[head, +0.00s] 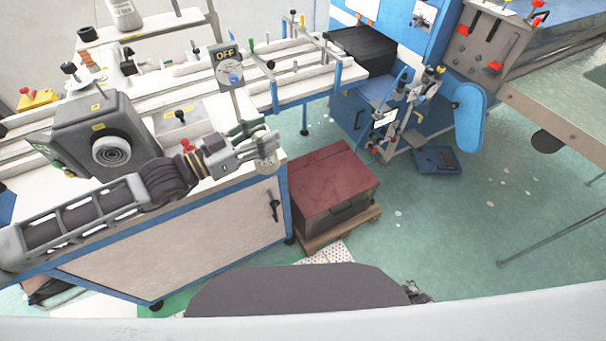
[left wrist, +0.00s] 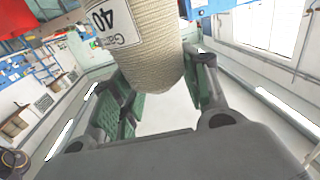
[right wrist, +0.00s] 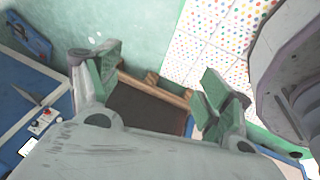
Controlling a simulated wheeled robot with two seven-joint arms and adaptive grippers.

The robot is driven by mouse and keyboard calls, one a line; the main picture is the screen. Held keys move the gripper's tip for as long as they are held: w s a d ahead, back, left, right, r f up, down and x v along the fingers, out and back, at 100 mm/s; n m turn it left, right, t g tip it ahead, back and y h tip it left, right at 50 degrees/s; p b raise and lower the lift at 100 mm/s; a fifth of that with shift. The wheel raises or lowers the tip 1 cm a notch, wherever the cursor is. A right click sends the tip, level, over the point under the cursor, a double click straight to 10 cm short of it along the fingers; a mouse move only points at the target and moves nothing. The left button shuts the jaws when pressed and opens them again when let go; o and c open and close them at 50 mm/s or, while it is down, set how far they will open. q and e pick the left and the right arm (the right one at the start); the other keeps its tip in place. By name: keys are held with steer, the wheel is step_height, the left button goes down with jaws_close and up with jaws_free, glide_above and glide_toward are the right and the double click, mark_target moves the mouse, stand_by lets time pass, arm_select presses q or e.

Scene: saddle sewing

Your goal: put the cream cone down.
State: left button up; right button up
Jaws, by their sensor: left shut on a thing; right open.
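The cream cone (left wrist: 147,45) is a ribbed thread cone with a white label. It fills the top middle of the left wrist view, between the green-padded fingers of my left gripper (left wrist: 163,85), which is shut on it. In the head view my left gripper (head: 258,146) is over the right end of the white worktop (head: 190,118), and a small pale part of the cone (head: 267,166) shows below its fingers. My right gripper (right wrist: 160,88) is open and empty in the right wrist view, above the floor and a dark red box top.
A dark red box (head: 330,180) sits on a wooden pallet right of the bench. A blue machine (head: 425,110) stands behind it. Green floor at the right is mostly open.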

steer(key=w+a+r+n+t+y, duration=0.1)
steer(key=w+a+r+t, duration=0.15)
steer(key=w+r, duration=0.4)
steer(key=w+a+r+n+t+y, duration=0.1)
steer(key=w+a+r, duration=0.3)
steer(key=w+r, duration=0.3)
steer(key=w+a+r+n+t+y, duration=0.1)
steer(key=w+a+r+y, duration=0.1)
steer(key=w+a+r, duration=0.3)
steer(key=w+a+r+t+y, duration=0.1)
steer(key=w+a+r, duration=0.2)
steer(key=a+r, duration=0.4)
steer(key=s+a+r+y, duration=0.2)
steer(key=a+r, duration=0.5)
steer(key=r, duration=0.6)
steer(key=s+a+r+t+y, duration=0.1)
steer(key=s+a+r+y, duration=0.1)
steer(key=a+r+y, duration=0.2)
steer(key=s+a+r+n+t+y, duration=0.1)
steer(key=a+r, duration=0.9)
steer(key=r, duration=1.1)
steer(key=s+y, duration=0.1)
steer(key=y, duration=0.1)
steer(key=shift+s+a+r+y, duration=0.2)
steer(key=shift+a+r+y, duration=0.1)
steer(key=shift+a, duration=0.05)
steer(key=shift+w+a, duration=0.15)
